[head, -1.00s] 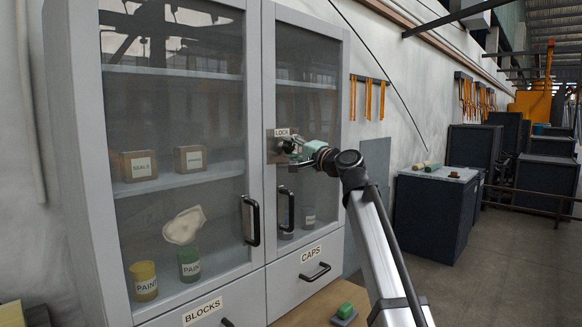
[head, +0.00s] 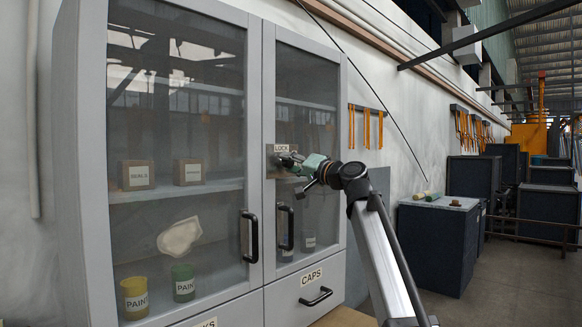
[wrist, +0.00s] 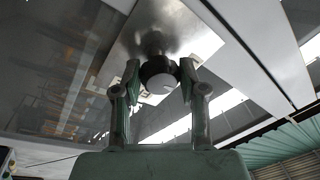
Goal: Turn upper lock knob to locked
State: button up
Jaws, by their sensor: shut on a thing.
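The upper lock knob is a dark round knob with a pale face (wrist: 159,80), on a metal plate (wrist: 178,28) in the wrist view. My gripper (head: 292,160) reaches the plate from the right and hides the knob there. In the wrist view my gripper (wrist: 158,78) has one finger on each side of the knob and is shut on it.
The grey cabinet has black door handles (head: 250,237) and (head: 285,228) below the lock. A CAPS drawer (head: 311,277) is below the right door. Boxes and paint cans stand behind the left glass. A dark workbench (head: 436,245) stands at the right, with open floor before it.

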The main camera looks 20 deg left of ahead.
jog(key=o, duration=1.1)
jog(key=shift+o, duration=0.2)
jog(key=v, duration=1.2)
